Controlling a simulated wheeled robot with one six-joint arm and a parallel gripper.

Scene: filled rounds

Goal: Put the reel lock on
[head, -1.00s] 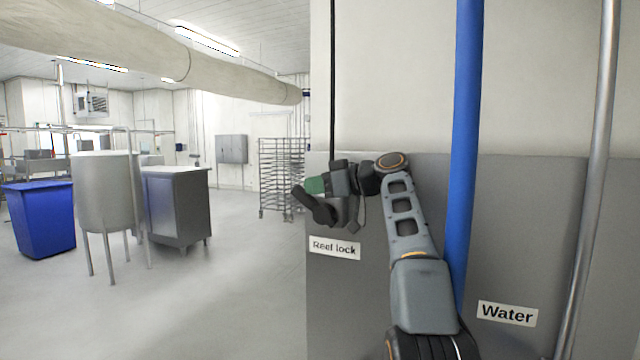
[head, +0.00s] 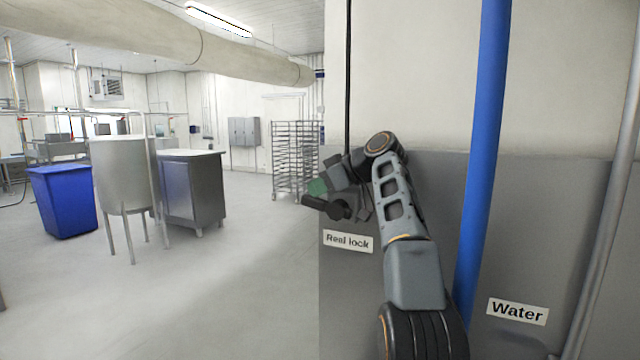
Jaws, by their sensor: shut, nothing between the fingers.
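The reel lock (head: 340,209) is a black lever on a round hub, mounted at the left end of the grey wall panel. Its arm points left and slightly up from the hub. The white label "Reel lock" (head: 348,241) is just below it. My gripper (head: 318,187) is right above the lever arm, with a green part at its end. It is shut and holds nothing. It looks very close to the lever or touching it; I cannot tell which. My dark wrist hides part of the panel behind.
A blue vertical pipe (head: 484,150) runs right of my arm, with a "Water" label (head: 517,311) and a grey pipe (head: 607,200) further right. At left are a rack (head: 296,160), a steel cabinet (head: 192,190), a vessel (head: 121,175) and a blue bin (head: 65,202). The floor between is clear.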

